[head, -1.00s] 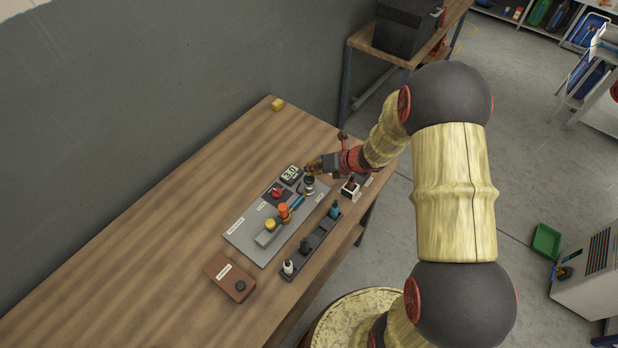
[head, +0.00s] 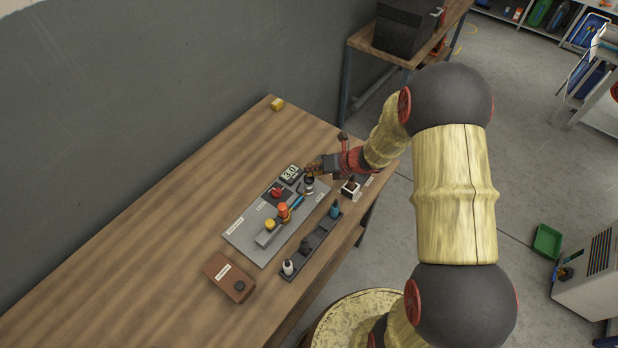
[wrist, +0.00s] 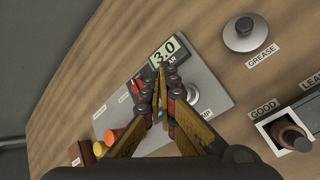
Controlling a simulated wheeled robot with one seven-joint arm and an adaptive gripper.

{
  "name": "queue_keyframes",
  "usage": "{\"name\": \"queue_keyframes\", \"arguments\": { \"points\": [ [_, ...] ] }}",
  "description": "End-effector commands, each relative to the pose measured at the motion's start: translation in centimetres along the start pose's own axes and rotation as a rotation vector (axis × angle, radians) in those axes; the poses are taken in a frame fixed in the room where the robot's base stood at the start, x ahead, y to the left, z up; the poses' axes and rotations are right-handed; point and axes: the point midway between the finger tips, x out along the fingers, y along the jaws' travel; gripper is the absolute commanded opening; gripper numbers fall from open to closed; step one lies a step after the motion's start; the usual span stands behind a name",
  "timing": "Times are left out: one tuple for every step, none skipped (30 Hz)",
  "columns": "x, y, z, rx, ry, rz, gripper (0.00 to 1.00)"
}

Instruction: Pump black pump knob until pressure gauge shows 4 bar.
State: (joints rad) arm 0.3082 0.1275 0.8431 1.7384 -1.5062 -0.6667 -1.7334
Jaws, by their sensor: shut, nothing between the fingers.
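The pressure gauge (head: 290,174) is a small dark box with a pale display at the far end of the grey panel (head: 248,232). It reads 3.0 in the wrist view (wrist: 166,48). The pump knob (head: 309,185), dark with a silvery part, stands on the panel just right of the gauge. In the wrist view, my fingers partly hide the knob (wrist: 190,94) and its label. My gripper (head: 308,170) is shut and empty, close by the knob and gauge. Its fingertips (wrist: 161,70) overlap the gauge's lower edge in the wrist view. I cannot tell whether they touch anything.
The panel also carries a red knob (head: 277,192), an orange knob (head: 284,211) and a yellow knob (head: 270,225). A dark tray (head: 320,243) with small bottles lies in front. A brown box (head: 230,278) is at the near left. The table's left side is clear.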

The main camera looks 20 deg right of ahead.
Motion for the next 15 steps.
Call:
{"name": "queue_keyframes", "arguments": {
  "points": [
    [0.00, 0.00, 0.01, 0.000, 0.000, 0.000, 0.00],
    [0.00, 0.00, 0.00, 0.000, 0.000, 0.000, 0.00],
    [0.01, -0.01, 0.00, 0.000, 0.000, 0.000, 0.00],
    [0.03, -0.02, -0.01, 0.000, 0.000, 0.000, 0.00],
    [0.04, -0.03, -0.02, 0.000, 0.000, 0.000, 0.00],
    [0.07, -0.05, -0.04, 0.000, 0.000, 0.000, 0.00],
    [0.09, -0.06, -0.06, 0.000, 0.000, 0.000, 0.00],
    [0.11, -0.08, -0.08, 0.000, 0.000, 0.000, 0.00],
    [0.15, -0.11, -0.10, 0.000, 0.000, 0.000, 0.00],
    [0.17, -0.13, -0.12, 0.000, 0.000, 0.000, 0.00],
    [0.20, -0.14, -0.14, 0.000, 0.000, 0.000, 0.00],
    [0.23, -0.17, -0.16, 0.000, 0.000, 0.000, 0.00],
    [0.25, -0.18, -0.18, 0.000, 0.000, 0.000, 0.00],
    [0.28, -0.20, -0.20, 0.000, 0.000, 0.000, 0.00],
    [0.31, -0.22, -0.22, 0.000, 0.000, 0.000, 0.00]
  ]
}}
